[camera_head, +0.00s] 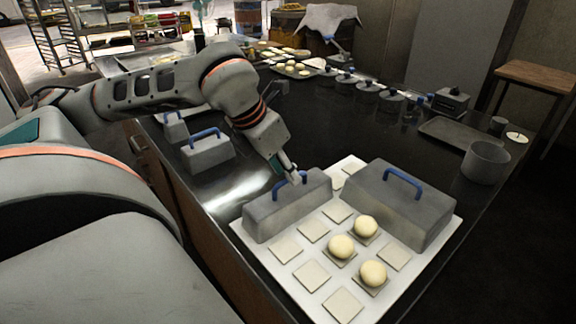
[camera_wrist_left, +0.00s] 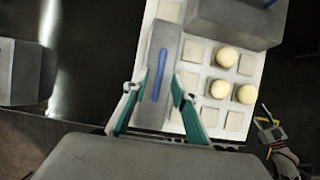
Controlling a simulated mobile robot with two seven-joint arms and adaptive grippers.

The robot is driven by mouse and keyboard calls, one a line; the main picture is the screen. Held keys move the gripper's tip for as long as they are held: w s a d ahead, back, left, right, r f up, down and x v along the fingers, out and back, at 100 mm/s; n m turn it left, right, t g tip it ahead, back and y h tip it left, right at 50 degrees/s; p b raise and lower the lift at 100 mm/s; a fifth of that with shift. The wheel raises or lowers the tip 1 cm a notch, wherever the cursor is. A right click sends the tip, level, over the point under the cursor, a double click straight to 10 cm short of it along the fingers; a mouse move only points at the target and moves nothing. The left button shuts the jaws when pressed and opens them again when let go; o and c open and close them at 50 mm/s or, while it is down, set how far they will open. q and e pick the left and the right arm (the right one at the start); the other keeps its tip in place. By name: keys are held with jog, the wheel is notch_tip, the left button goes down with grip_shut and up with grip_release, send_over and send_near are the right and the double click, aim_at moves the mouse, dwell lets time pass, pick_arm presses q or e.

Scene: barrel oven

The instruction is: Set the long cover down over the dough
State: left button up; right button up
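The long cover (camera_head: 287,207) is a narrow grey box with a blue handle, sitting along the left side of a pale tray (camera_head: 258,256); what is beneath it is hidden. My left gripper (camera_head: 291,178) is at its handle. In the left wrist view its teal fingers (camera_wrist_left: 160,88) stand apart on either side of the blue handle (camera_wrist_left: 160,74), with gaps visible. Three dough balls (camera_head: 341,246) sit uncovered on square pads right of the long cover. A gripper-like part (camera_wrist_left: 275,138), probably my right one, shows at the right edge of the left wrist view; its finger state is unclear.
A wider grey cover (camera_head: 410,205) with a blue handle stands on the tray's right side. Two smaller covers (camera_head: 207,153) (camera_head: 175,128) stand on the dark counter at left. A grey pot (camera_head: 485,163) and an empty tray (camera_head: 455,132) are at right.

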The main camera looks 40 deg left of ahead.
pick_arm(q)
jog(key=v, duration=0.9)
jog(key=shift+r, duration=0.3)
jog(key=shift+s, duration=0.15)
